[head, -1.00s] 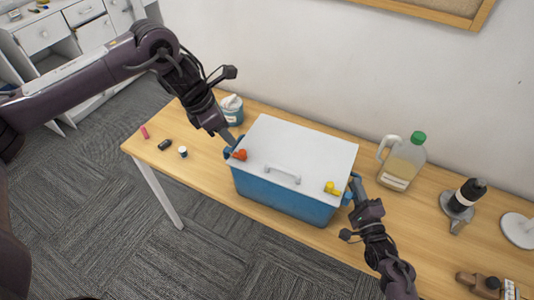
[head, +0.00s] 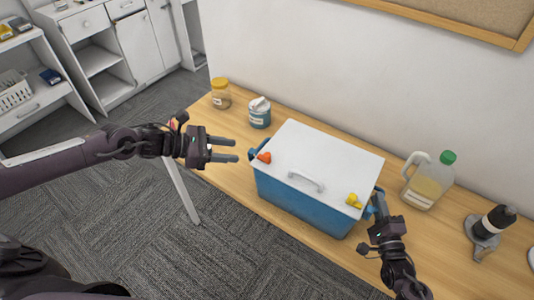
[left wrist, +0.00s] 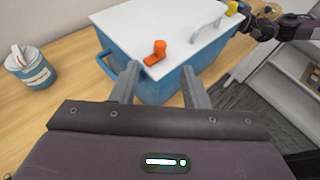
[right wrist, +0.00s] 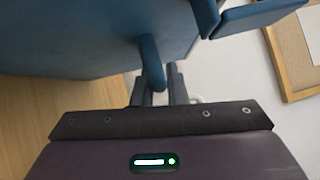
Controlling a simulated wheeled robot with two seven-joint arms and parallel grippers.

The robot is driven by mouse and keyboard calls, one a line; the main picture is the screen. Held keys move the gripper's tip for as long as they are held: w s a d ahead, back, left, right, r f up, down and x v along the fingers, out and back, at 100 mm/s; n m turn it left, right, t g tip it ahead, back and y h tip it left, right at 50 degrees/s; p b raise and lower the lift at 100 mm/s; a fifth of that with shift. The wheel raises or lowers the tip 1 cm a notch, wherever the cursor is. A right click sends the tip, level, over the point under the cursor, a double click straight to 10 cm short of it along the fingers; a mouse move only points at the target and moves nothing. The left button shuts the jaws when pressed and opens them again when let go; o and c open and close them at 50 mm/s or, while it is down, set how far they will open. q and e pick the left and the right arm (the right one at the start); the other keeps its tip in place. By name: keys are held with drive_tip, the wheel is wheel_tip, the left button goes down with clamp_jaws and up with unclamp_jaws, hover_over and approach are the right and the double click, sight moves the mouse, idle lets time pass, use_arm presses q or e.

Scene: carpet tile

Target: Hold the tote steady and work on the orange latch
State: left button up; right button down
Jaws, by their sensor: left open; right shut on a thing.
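A blue tote (head: 305,205) with a white lid (head: 320,158) stands on the wooden table, lid closed. The orange latch (head: 264,157) sits at the lid's left edge; it also shows in the left wrist view (left wrist: 156,52). A yellow latch (head: 354,200) sits at the lid's right edge. My left gripper (head: 237,150) is open and empty, left of the orange latch and apart from it, fingers pointing toward it. My right gripper (head: 380,197) is shut on the tote's right handle, seen between its fingers in the right wrist view (right wrist: 152,65).
A jar with a yellow lid (head: 220,93) and a blue tub (head: 260,112) stand behind the tote's left side. The wall is close behind the table.

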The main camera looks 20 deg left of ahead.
sight(266, 154)
use_arm(q)
drive_tip(key=x, duration=1.1)
drive_tip(key=shift+w+d+f, duration=0.2)
drive_tip(key=shift+d, duration=0.1)
